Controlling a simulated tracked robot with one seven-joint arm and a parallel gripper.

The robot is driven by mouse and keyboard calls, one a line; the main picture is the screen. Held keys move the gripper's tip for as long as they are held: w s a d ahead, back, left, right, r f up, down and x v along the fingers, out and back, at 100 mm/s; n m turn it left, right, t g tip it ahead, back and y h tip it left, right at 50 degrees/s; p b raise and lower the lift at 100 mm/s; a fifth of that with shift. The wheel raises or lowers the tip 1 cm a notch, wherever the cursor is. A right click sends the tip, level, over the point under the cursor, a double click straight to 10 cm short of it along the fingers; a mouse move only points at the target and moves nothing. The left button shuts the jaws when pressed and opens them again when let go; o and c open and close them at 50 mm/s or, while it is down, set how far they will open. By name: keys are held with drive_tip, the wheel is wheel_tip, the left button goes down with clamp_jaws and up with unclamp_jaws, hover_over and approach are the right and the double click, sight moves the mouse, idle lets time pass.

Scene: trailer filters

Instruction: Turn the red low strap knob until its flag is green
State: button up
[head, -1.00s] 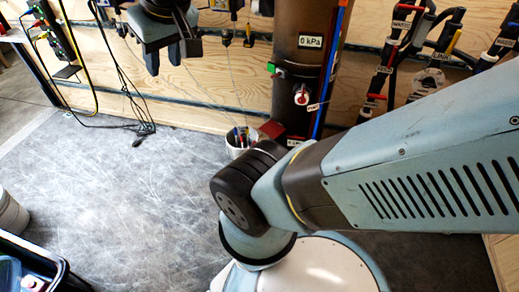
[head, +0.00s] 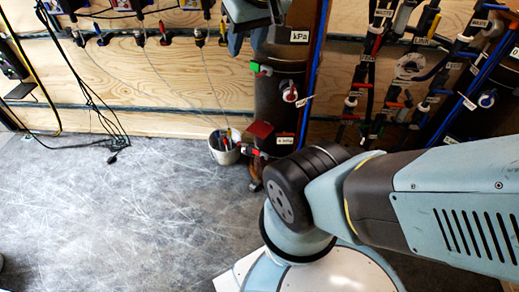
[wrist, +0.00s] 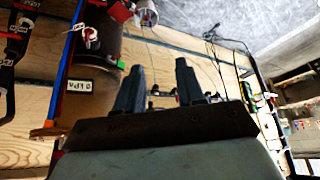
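A dark upright cylinder (head: 268,100) stands against the plywood wall. Low on it, a strap carries a red flag (head: 260,129) and a small red knob-like part (head: 248,151), too small to make out clearly. Higher up, another strap has a green flag (head: 262,68). My gripper (head: 247,42) is at the top edge of the head view, in front of the cylinder's upper part and well above the low strap. In the upside-down wrist view, my gripper (wrist: 160,75) has its two fingers apart with nothing between them. The red flag (wrist: 122,10) shows there beyond the fingers.
A red-and-white round valve (head: 290,94) and a blue pipe (head: 313,80) are on the cylinder's right. A white bucket of tools (head: 224,147) stands left of its foot. Labelled hoses (head: 410,65) crowd the right wall.

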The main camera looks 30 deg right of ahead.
drive_tip(key=shift+w+d, duration=0.15)
drive_tip(key=shift+d, duration=0.2)
